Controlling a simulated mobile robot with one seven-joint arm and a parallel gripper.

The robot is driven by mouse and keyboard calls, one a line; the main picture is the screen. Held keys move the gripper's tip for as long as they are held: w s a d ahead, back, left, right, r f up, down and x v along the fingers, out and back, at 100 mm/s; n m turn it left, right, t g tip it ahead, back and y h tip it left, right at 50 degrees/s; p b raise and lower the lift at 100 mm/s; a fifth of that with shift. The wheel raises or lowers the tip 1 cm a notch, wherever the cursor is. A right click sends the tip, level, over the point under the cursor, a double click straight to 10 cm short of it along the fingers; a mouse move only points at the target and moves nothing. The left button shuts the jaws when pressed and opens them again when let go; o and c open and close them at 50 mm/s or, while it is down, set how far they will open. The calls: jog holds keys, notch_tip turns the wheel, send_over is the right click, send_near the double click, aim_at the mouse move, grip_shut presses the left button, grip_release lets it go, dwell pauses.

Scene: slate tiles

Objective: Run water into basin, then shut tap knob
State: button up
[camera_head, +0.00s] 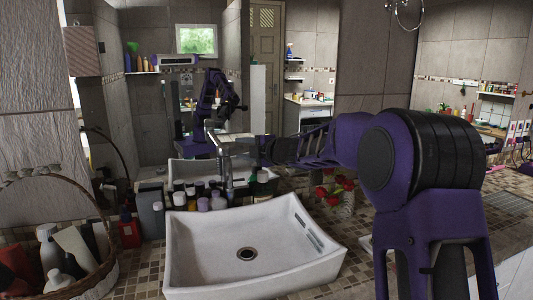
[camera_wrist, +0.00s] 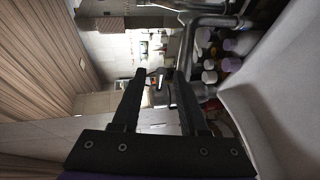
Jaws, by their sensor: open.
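The white basin (camera_head: 195,270) stands on the mosaic counter, with a dark round drain in its bare floor; its white side also shows in the wrist view (camera_wrist: 285,85). The grey metal tap (camera_head: 226,172) rises behind the basin, and its pipe shows in the wrist view (camera_wrist: 187,50). My gripper (camera_head: 264,150) reaches in from the right, level with the tap's upper part. In the wrist view its two dark fingers (camera_wrist: 157,80) are apart. Small dark and grey shapes show between the fingertips; I cannot tell if these are the knob or a reflection. No water stream shows.
Several small bottles (camera_head: 203,204) stand close behind the basin. Red flowers (camera_head: 338,187) stand to its right, under my arm. A wicker basket (camera_head: 112,262) of bottles and a red dispenser (camera_head: 129,232) stand left. A mirror behind reflects my arm and the basin.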

jog(key=v, duration=1.2)
dwell(0.5)
